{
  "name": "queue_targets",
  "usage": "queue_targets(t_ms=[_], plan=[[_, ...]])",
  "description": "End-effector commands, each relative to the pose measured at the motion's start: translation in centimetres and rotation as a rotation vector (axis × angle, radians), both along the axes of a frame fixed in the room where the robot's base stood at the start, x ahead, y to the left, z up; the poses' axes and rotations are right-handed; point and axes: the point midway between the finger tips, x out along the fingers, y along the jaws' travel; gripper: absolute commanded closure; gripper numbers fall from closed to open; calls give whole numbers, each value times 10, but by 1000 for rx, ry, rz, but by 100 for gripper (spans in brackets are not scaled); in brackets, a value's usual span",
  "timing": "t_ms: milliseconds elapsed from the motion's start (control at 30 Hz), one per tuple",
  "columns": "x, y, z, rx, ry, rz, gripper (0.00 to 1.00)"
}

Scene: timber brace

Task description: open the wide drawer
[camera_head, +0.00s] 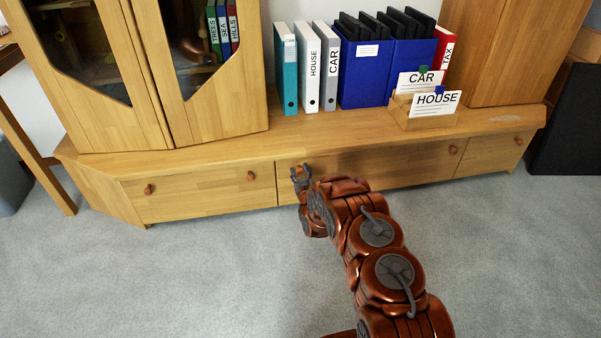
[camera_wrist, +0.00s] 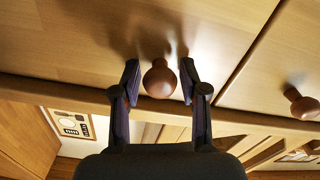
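The wide drawer (camera_head: 410,172) is the middle front of the low wooden cabinet and looks closed. In the wrist view that left knob (camera_wrist: 160,80) stands between the two fingers of my gripper (camera_wrist: 160,82). The fingers are open, one on each side of the knob, with a small gap on both sides. The drawer front (camera_wrist: 70,40) fills much of the upper wrist view.
A left drawer (camera_head: 200,194) with two knobs and a narrow right drawer (camera_head: 490,155) flank it, both closed. Binders, blue file boxes (camera_head: 362,85) and a card holder (camera_head: 424,119) stand on the cabinet top. The carpet (camera_head: 220,270) in front is clear.

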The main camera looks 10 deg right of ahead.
Motion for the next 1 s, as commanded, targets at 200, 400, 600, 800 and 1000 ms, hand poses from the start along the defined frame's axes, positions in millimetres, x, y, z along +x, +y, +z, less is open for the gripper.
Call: queue_targets(t_ms=[200, 400, 600, 800, 1000], plan=[[0, 0, 0, 0, 0, 0, 82], [0, 0, 0, 0, 0, 0, 100], [0, 0, 0, 0, 0, 0, 100], [-1, 0, 0, 0, 0, 0, 100], [-10, 13, 2, 0, 3, 14, 100]])
